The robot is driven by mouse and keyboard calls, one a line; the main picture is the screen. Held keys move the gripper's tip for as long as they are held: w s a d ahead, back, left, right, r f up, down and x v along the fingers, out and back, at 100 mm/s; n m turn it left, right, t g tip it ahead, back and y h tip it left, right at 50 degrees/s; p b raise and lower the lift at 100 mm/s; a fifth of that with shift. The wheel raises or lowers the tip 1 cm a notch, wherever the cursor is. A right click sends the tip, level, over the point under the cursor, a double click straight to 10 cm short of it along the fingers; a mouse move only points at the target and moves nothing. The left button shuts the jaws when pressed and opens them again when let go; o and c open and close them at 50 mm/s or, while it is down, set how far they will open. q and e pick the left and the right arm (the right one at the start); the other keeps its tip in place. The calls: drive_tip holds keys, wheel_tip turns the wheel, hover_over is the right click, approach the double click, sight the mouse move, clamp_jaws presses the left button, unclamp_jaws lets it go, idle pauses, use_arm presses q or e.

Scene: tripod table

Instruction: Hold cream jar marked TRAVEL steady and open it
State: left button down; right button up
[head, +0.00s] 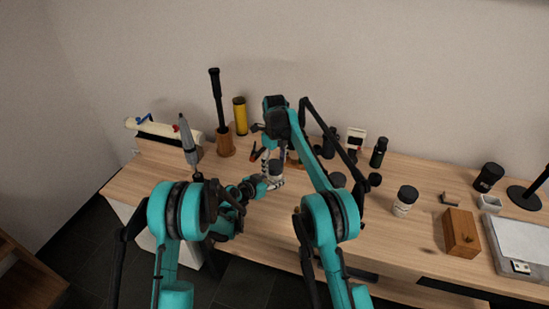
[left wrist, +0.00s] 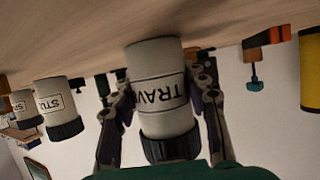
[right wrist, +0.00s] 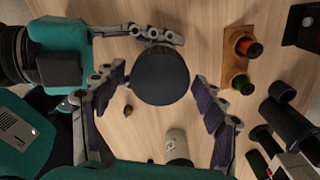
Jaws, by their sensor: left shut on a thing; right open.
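The cream jar marked TRAVEL (left wrist: 158,90) has a pale body and a dark lid; the left wrist view shows it upside down. My left gripper (head: 268,183) is shut on its body, one finger on each side. The jar seems to stand upright on the table, partly hidden in the head view. Its round dark lid (right wrist: 160,75) shows from above in the right wrist view. My right gripper (right wrist: 158,90) is open above the jar, with its fingers on either side of the lid and gaps between. A left finger (right wrist: 150,35) shows beside the lid.
Another jar, lettering partly readable as STU (left wrist: 56,105), and a third jar (left wrist: 24,108) stand nearby. A pale jar with a dark lid (head: 405,200) and a wooden box (head: 461,232) are to the right. A yellow cylinder (head: 240,116) and a wooden holder (head: 226,145) stand behind.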

drive_tip(key=shift+f, duration=0.15)
drive_tip(key=c, duration=1.2)
drive_tip(key=shift+c, duration=0.2)
